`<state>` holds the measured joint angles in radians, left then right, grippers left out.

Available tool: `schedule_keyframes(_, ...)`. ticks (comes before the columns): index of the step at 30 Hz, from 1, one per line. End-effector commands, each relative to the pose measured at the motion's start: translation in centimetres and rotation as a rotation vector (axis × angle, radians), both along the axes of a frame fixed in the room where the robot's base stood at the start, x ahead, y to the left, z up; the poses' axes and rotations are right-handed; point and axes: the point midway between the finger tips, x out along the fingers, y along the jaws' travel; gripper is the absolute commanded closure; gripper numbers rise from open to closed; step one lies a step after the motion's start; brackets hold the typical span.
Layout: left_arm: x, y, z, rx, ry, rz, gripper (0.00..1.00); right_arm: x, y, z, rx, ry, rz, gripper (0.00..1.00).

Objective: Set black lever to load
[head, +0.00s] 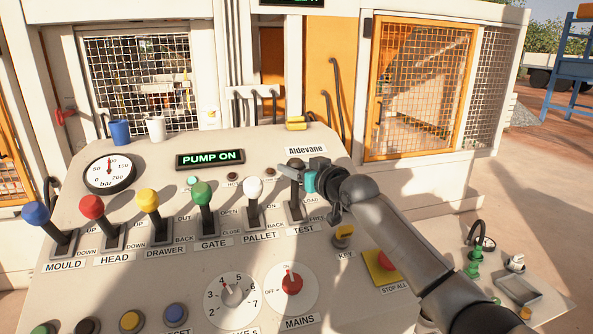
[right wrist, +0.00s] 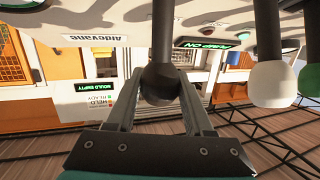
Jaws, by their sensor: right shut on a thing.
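The black lever (head: 296,208) stands in its slot above the TEST label at the right end of the lever row. Small words beside the slot appear to read LOAD and FREE. My right gripper (head: 297,170) is at the top of this lever, shut on its black knob. In the right wrist view, the round black knob (right wrist: 160,84) sits between the two fingers of my right gripper (right wrist: 160,80), and its dark stem runs up out of the frame. The knob is partly hidden by the gripper in the head view. My left gripper is not in view.
The white lever (head: 253,190) on PALLET is close on the left, then the green lever (head: 202,193) on GATE. A display (head: 210,158) reads PUMP ON.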

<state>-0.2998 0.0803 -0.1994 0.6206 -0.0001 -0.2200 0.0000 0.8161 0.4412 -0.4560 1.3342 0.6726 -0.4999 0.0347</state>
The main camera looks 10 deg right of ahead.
Motion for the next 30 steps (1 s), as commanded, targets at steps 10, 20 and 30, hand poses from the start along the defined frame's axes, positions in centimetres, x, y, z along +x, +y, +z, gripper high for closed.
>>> schedule_keyframes(10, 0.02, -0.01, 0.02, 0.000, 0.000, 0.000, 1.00, 0.26, -0.11, 0.41, 0.000, -0.010, -0.002, 1.00)
schedule_keyframes(20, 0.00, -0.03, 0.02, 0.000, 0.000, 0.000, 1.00, 0.24, -0.09, 0.29, 0.000, -0.007, -0.002, 0.33)
schedule_keyframes(30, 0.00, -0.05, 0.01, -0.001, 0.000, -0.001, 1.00, 0.20, -0.02, 0.06, 0.000, -0.002, -0.001, 0.19)
